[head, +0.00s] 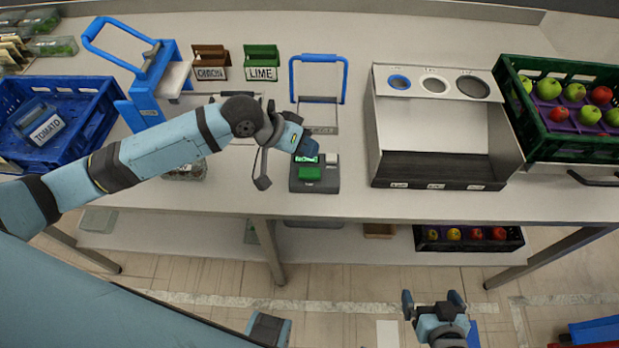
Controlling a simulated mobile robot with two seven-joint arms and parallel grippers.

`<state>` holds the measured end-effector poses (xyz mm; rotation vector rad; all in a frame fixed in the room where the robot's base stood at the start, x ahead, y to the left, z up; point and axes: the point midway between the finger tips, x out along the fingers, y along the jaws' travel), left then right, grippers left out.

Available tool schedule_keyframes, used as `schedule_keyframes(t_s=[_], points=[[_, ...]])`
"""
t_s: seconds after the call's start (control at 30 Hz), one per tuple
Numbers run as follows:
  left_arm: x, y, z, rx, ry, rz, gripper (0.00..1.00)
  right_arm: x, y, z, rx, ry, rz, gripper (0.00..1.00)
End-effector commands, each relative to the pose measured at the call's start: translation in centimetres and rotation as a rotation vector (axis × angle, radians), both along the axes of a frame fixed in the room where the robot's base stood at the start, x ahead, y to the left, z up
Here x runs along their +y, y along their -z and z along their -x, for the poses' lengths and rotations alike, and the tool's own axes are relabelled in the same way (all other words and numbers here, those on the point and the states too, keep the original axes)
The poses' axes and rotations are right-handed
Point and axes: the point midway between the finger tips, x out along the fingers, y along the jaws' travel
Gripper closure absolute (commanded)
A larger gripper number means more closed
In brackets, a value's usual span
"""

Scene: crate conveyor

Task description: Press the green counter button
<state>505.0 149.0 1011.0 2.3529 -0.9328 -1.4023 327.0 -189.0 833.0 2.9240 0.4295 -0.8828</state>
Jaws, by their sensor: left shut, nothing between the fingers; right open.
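The green counter button (309,174) sits on a dark grey counter box (316,185) near the front edge of the table. The box has a small lit green display (306,159) above the button. My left gripper (305,150) is shut and empty, over the back left part of the box, just behind the button. I cannot tell whether it touches the box. Its wrist hides part of the box's rear. My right gripper (434,299) is open and empty, low in front of the table, away from the box.
A grey bin with round holes (440,130) stands right of the counter box. A green crate of apples (545,140) is at far right, a blue crate (85,125) at far left. A blue-handled frame (318,98) stands behind the box.

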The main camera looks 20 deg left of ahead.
Motion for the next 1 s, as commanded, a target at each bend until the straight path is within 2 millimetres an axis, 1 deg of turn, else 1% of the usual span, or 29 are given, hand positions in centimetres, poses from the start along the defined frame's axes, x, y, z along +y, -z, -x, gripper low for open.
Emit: schedule_keyframes(t_s=[0.03, 0.1, 0.17, 0.33, 0.47, 1.0], points=[[0.0, 1.5, 0.0, -0.001, 0.001, 0.000, 1.00, 0.0, 1.6, 0.0, -0.001, -0.001, 0.001, 0.00], [0.0, 2.3, 0.0, -0.001, 0.000, -0.001, 1.00, -0.1, 2.6, -0.1, -0.003, 0.000, 0.002, 0.00], [0.0, 2.5, 0.0, 0.001, 0.000, 0.000, 1.00, -0.2, 2.4, -0.1, 0.000, 0.001, 0.004, 0.00], [0.0, 3.9, 0.0, 0.001, 0.001, 0.000, 1.00, -0.5, 2.8, -0.1, 0.000, 0.004, 0.007, 0.00], [0.0, 4.2, 0.0, 0.000, 0.001, 0.001, 1.00, -0.6, 2.8, -0.1, -0.002, 0.005, 0.008, 0.00], [0.0, 4.1, 0.0, -0.001, 0.001, 0.000, 1.00, -0.4, 2.5, -0.2, -0.006, 0.004, 0.006, 0.00]])
